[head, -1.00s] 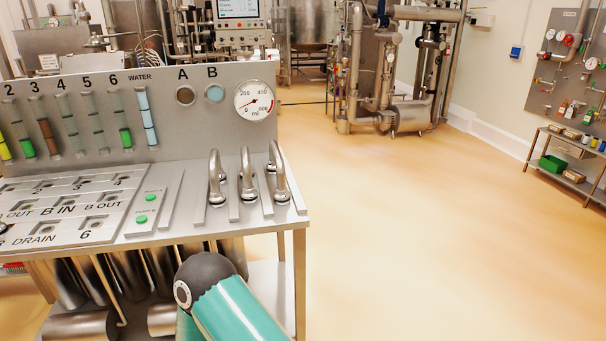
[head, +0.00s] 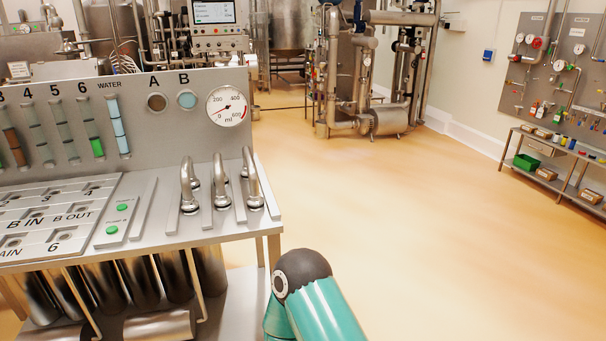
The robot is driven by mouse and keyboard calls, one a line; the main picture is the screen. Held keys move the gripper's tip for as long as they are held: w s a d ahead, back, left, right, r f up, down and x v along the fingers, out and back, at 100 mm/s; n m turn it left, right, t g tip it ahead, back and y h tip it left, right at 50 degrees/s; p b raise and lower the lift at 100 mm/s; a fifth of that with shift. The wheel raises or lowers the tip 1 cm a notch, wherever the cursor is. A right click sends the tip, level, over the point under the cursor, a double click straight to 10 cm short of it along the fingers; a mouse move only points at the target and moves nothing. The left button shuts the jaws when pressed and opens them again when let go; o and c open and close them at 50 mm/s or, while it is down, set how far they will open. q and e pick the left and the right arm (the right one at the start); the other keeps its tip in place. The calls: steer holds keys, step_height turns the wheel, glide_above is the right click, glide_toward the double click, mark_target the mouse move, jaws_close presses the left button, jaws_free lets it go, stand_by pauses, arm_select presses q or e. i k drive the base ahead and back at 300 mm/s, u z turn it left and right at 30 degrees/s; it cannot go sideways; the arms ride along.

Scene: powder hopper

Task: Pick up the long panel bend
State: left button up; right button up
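Three shiny steel U-shaped bends stand upright in a row at the right end of the bench's sloping top: a left bend (head: 187,183), a middle bend (head: 218,180) and a right bend (head: 252,180). The right one seems to span the most, but their lengths are hard to compare from this angle. Each stands between raised metal strips. Neither of my grippers is in view. Only a teal arm link of mine with a dark joint shows at the bottom middle, in front of the bench's right end.
The bench (head: 225,235) carries a labelled port panel (head: 45,215), two green buttons, and an upright panel with coloured tubes and a round gauge (head: 228,107). Steel cylinders (head: 130,285) sit below. Open floor (head: 420,220) lies to the right. A shelf (head: 555,175) stands at far right.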

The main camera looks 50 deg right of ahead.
mark_target(255, 202)
steer(key=z, duration=0.45)
steer(key=i, duration=1)
